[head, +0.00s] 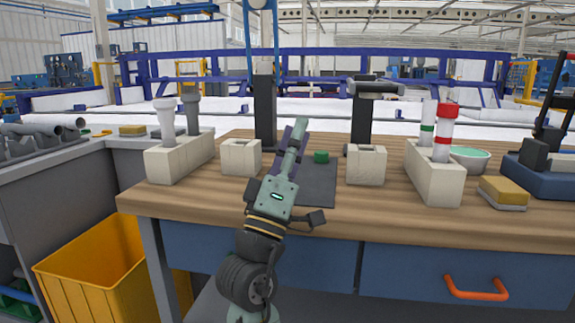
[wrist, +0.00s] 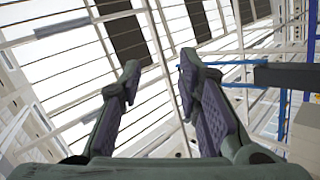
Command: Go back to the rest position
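My gripper (head: 297,133) points upward above the wooden table (head: 225,205). In the wrist view my gripper (wrist: 160,72) has its two fingers apart with nothing between them; only the roof and upper hall show behind. A grey pipe (head: 376,88) lies across the top of a black post (head: 362,120).
Two small cream blocks (head: 241,157) (head: 366,165) stand mid-table, with a dark mat (head: 320,185) and a green item (head: 321,157) between. A second black post (head: 265,110) rises behind my arm. A yellow sponge (head: 503,191) and green bowl (head: 469,158) are at the right.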

